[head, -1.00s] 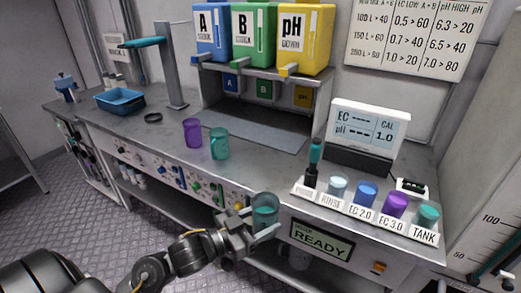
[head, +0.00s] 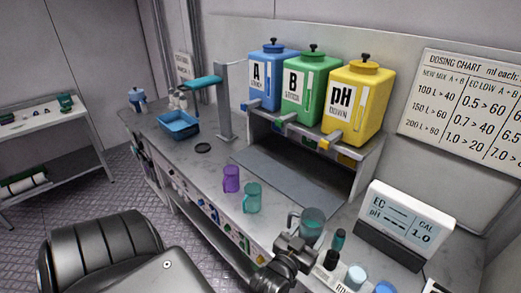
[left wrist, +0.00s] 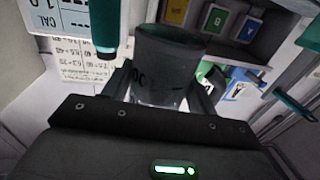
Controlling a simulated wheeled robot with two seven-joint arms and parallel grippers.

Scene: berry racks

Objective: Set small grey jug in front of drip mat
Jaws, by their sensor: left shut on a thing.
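In the left wrist view the jug (left wrist: 172,62) looks dark grey and stands between the fingers (left wrist: 162,92). The drip mat (head: 285,178) is a flat dark grey sheet under the dispensers, beyond and left of the jug. Its front strip is bare. My right gripper is not in view.
A purple jug (head: 231,179) and a teal jug (head: 252,198) stand left of the held jug, before the mat. The probe bottle (head: 331,260), cups (head: 355,276) and EC/pH meter (head: 396,226) are at the right. Blue, green and yellow dispensers (head: 356,100) stand above the mat.

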